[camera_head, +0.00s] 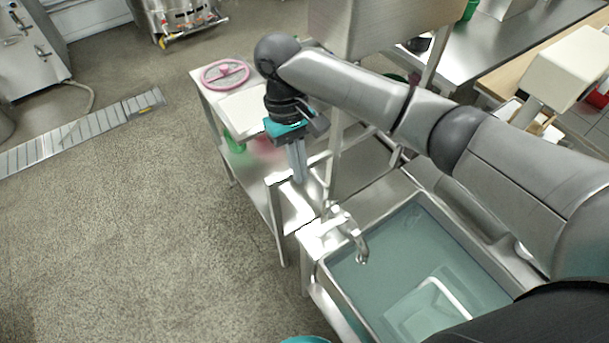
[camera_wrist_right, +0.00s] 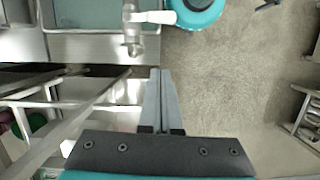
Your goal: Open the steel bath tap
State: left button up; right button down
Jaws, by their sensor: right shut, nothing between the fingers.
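The steel bath tap (camera_head: 349,232) stands at the left rim of the sink bath (camera_head: 335,285), its spout curving over greenish water. In the right wrist view the tap (camera_wrist_right: 132,30) is near the top, with a pale lever (camera_wrist_right: 155,17) pointing right. My right gripper (camera_head: 299,180) hangs pointing down, behind and to the left of the tap in the head view, apart from it. Its fingers (camera_wrist_right: 160,72) are shut together and empty. In the wrist view the fingertips are below and right of the tap. My left gripper is not in view.
A steel table with a pink handwheel (camera_head: 225,73) stands behind my right gripper. A teal round container (camera_wrist_right: 196,10) is on the floor by the bath. A pale submerged shape (camera_head: 430,308) is in the water.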

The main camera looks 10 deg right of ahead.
aim_at(324, 229)
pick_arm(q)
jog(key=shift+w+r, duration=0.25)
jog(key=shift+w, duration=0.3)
pick_arm(e)
jog(key=s+d+f, duration=0.1)
jog(key=s+f, duration=0.4)
jog(key=f, duration=0.2)
jog(key=shift+s+d+f, duration=0.3)
jog(key=shift+d, duration=0.1)
pick_arm(q)
jog(key=shift+p, duration=0.3)
